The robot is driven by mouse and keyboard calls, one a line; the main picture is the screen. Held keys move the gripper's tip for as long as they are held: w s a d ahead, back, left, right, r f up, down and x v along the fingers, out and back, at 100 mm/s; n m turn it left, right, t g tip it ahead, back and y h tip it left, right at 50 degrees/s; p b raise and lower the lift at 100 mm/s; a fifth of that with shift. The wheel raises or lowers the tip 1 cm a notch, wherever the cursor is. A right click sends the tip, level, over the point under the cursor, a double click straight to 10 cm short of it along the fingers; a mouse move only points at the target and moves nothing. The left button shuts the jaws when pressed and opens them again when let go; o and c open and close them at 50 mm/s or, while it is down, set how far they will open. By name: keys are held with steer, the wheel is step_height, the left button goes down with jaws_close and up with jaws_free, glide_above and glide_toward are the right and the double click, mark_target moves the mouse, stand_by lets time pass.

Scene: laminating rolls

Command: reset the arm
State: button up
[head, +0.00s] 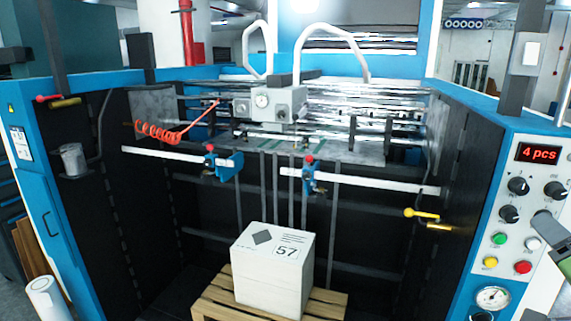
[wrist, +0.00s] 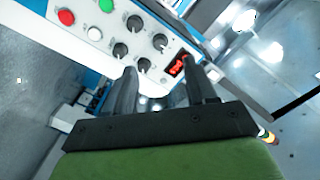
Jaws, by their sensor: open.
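My gripper (wrist: 160,66) is open in the wrist view, with its two dark fingers apart and nothing visible between them. The control panel (wrist: 150,30) of the machine lies beyond the fingers, with its knobs and red display (wrist: 178,64) near the fingertips. In the head view only part of my gripper (head: 546,226) and its green body show at the right edge. It overlaps the lower right knob area of the panel there. I cannot tell whether it touches the panel.
The panel display (head: 539,153) reads "4 pcs". Buttons and a gauge (head: 493,298) sit below the knobs. A white block marked 57 (head: 272,279) stands on a wooden pallet (head: 327,305) inside the blue machine. A white roll (head: 45,296) stands at lower left.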

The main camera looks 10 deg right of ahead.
steer(key=w+a+f+n+g+y, duration=0.2)
steer(key=w+a+f+n+y, duration=0.2)
steer(key=a, duration=0.5)
steer(key=w+a+f+n+g+y, duration=0.1)
steer(key=w+a+f+n+y, duration=0.3)
steer(key=a, duration=0.5)
steer(key=s+a+f+n+g, duration=0.6)
steer(key=s+a+f, duration=0.5)
steer(key=s+a, duration=0.1)
steer(key=shift+s+a+n+g+y, duration=0.3)
steer(key=shift+s+a+g, duration=0.1)
steer(key=shift+a, duration=0.15)
steer(key=shift+f, duration=0.1)
